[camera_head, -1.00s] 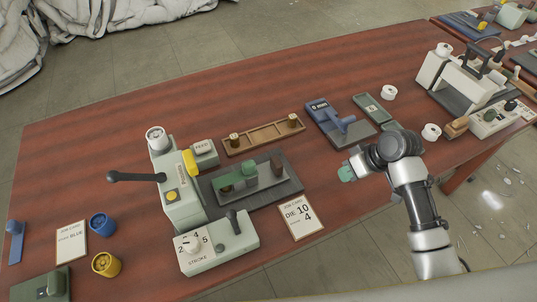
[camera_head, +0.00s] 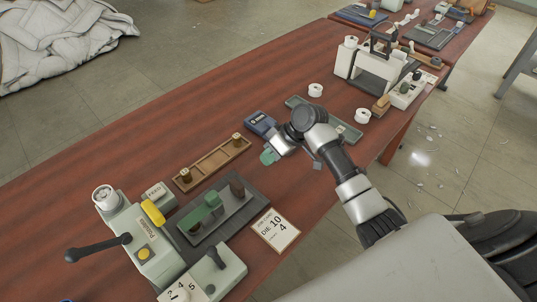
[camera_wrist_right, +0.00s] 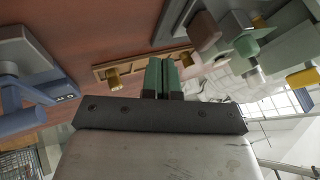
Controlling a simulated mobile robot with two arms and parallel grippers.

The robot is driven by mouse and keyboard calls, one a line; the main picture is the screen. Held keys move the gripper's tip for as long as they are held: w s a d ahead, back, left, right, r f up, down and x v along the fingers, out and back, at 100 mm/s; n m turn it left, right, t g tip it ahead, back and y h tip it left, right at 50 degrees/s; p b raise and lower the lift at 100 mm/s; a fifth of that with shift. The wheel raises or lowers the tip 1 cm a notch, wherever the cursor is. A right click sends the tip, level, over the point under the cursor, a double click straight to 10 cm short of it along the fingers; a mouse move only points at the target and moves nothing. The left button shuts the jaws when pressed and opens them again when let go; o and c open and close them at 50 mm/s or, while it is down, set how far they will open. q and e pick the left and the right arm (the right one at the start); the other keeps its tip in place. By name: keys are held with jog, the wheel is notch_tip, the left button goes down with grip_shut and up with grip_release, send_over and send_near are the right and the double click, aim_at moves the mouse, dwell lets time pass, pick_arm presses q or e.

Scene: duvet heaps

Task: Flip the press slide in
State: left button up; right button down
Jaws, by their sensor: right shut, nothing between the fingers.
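The press (camera_head: 150,240) is a pale grey-green machine with a black lever (camera_head: 98,247), a yellow part (camera_head: 152,212) and a yellow button. Its dark grey slide bed (camera_head: 236,222) extends to the right, carrying a green block (camera_head: 200,212) and a dark brown block (camera_head: 237,187). A low control box (camera_head: 222,272) with a short dark lever (camera_head: 216,258) stands in front. My right gripper (camera_head: 269,156) is above the table, up and right of the slide bed and apart from it. Its green fingers (camera_wrist_right: 162,78) are together and empty in the wrist view. My left gripper is out of view.
A wooden tray (camera_head: 213,162) with brass knobs lies behind the bed. A blue device (camera_head: 258,122) is partly hidden by my right arm. A job card (camera_head: 276,230) lies in front. White rolls (camera_head: 362,115) and another machine (camera_head: 370,70) stand farther right. The table's left part is clear.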

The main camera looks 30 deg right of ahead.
jog(key=x, duration=0.6)
jog(key=shift+a, duration=0.1)
jog(key=a, duration=0.1)
jog(key=s+a+p, duration=0.1)
jog(key=a, duration=0.1)
jog(key=shift+s+a+f, duration=0.15)
jog(key=shift+s+a, duration=0.05)
jog(key=shift+a, duration=0.2)
jog(key=shift+p, duration=0.3)
